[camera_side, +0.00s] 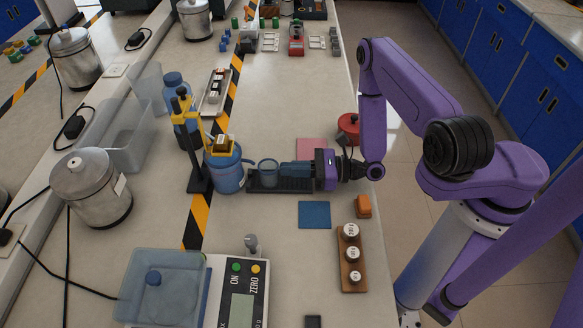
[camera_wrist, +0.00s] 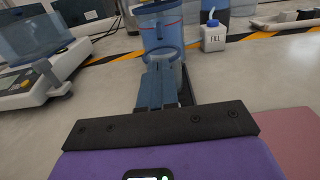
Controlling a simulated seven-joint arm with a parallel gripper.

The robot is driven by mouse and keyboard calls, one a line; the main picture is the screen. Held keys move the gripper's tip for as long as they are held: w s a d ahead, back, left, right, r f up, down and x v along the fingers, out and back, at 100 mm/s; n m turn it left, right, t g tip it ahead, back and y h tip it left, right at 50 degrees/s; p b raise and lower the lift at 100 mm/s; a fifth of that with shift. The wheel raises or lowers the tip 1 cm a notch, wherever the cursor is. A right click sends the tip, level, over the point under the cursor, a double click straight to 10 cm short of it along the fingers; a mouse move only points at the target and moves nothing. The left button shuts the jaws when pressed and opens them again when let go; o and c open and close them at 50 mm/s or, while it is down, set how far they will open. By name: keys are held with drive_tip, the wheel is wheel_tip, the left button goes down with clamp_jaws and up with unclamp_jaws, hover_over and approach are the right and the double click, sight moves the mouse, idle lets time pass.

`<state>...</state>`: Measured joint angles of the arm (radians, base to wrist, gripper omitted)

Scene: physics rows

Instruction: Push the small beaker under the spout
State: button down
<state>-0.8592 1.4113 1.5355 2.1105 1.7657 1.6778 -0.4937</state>
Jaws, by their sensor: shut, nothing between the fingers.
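The small clear beaker (camera_side: 267,173) stands upright on a black track (camera_side: 294,186) in the side view. My gripper (camera_side: 283,171) lies low over the track, shut and empty, with its blue fingers pointing left at the beaker. The fingertips are at or against the beaker's right side; I cannot tell whether they touch. In the wrist view the shut fingers (camera_wrist: 160,64) partly cover the beaker (camera_wrist: 176,46).
A blue mat (camera_side: 314,215), a wooden weight block (camera_side: 352,275) and an orange block (camera_side: 364,206) lie nearer the camera. A scale (camera_side: 243,300) stands at the front. A pink mat (camera_side: 311,145) and a red pot (camera_side: 348,126) lie beyond my gripper.

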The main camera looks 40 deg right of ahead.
sight(269, 174)
drive_tip(key=shift+w+a, duration=0.1)
drive_tip(key=shift+a, duration=0.05)
drive_tip(key=shift+x, duration=1.15)
